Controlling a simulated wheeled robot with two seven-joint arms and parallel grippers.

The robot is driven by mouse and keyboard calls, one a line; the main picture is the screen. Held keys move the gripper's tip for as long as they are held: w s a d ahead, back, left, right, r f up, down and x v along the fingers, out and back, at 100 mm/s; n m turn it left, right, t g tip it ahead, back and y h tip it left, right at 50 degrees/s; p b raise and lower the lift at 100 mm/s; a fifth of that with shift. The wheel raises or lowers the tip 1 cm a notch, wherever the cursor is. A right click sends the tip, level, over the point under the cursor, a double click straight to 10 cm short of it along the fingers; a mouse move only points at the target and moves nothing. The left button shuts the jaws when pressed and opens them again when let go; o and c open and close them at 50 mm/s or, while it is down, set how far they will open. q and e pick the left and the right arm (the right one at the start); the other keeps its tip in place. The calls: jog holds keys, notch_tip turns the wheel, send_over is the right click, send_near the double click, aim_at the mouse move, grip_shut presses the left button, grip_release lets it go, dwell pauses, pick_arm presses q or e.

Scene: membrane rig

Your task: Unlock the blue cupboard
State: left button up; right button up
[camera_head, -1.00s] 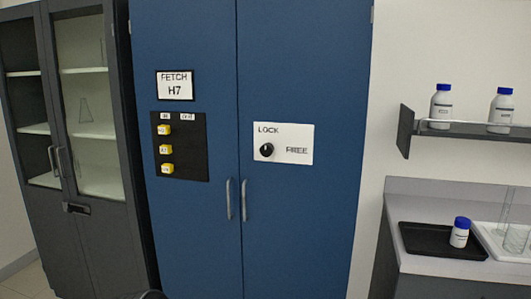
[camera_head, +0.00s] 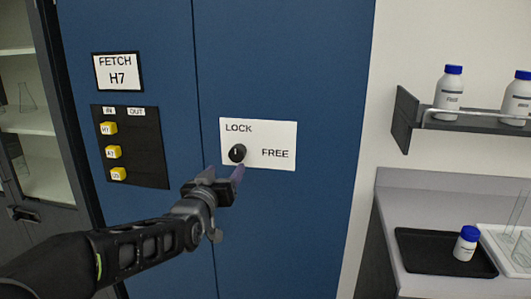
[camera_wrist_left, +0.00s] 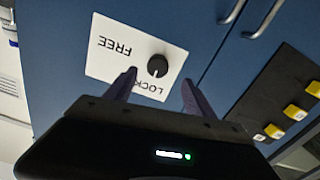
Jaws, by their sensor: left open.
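The blue cupboard (camera_head: 280,60) fills the middle of the head view, with both doors shut. A white plate on its right door carries the words LOCK (camera_head: 238,128) and FREE (camera_head: 275,153) and a round black knob (camera_head: 237,153). The knob's pale mark seems to point up, toward LOCK. My left gripper (camera_head: 224,172) is open just below and in front of the knob. In the left wrist view the knob (camera_wrist_left: 157,66) shows beyond and between the open fingertips (camera_wrist_left: 158,78), apparently not touched. My right gripper is out of view.
A black panel (camera_head: 150,160) with several yellow tags and a FETCH H7 sign (camera_head: 117,72) are on the left door. Door handles (camera_wrist_left: 264,18) show in the wrist view. At right are a shelf with bottles (camera_head: 449,88) and a counter with a black tray (camera_head: 420,250).

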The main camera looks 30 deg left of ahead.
aim_at(236, 156)
pick_arm(q)
jog(key=p+x, duration=0.1)
jog(key=x, duration=0.1)
jog(key=p+x, duration=0.1)
jog(key=x, duration=0.3)
jog(key=shift+w+r+p, duration=0.3)
jog(key=shift+p, duration=0.1)
jog(key=shift+w+a+f, duration=0.1)
jog(key=shift+w+a, duration=0.05)
jog(key=shift+w, duration=0.45)
jog(key=shift+c, duration=0.5)
jog(key=c, duration=1.3)
jog(key=shift+o, duration=0.2)
grip_shut()
